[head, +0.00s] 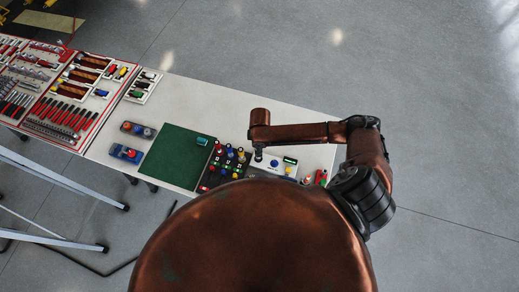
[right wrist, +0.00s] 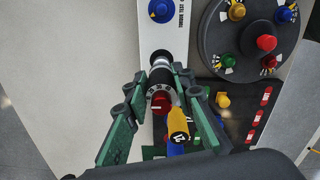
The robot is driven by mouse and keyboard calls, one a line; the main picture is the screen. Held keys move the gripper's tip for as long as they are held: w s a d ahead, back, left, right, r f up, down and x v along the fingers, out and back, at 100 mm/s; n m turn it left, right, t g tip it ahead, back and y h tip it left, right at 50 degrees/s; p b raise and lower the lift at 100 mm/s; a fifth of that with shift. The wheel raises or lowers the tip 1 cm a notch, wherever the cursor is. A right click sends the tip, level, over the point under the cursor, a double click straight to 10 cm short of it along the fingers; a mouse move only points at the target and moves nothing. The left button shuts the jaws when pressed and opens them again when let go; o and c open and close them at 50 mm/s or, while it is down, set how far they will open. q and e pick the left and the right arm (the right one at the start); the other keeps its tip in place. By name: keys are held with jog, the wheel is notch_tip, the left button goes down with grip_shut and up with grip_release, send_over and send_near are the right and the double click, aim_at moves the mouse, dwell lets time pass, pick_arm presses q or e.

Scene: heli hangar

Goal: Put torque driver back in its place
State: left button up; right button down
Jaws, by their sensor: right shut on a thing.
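My right gripper (right wrist: 159,82) has green fingers on both sides of a dark cylindrical tool, which looks like the torque driver (right wrist: 158,76). It has a silver front end, a ring with white marks and a red part at the near end. The silver end points toward a white panel with a blue knob (right wrist: 162,10), lettered like a torque tester. In the head view my right gripper (head: 258,153) reaches down at this white panel (head: 268,160), mostly hidden by my arm. Whether the driver touches the panel is unclear. My left gripper is out of view.
A dark board with coloured knobs (head: 226,160) stands beside the panel, with a round dial plate (right wrist: 243,45) close to my fingers. The back of the table (head: 215,100) is clear.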

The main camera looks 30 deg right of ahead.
jog(key=shift+f, duration=0.75)
dwell(0.4)
jog(key=c, duration=1.6)
grip_release()
notch_tip(320, 180, up, 8)
jog(key=p, duration=0.8)
jog(key=shift+f, duration=0.2)
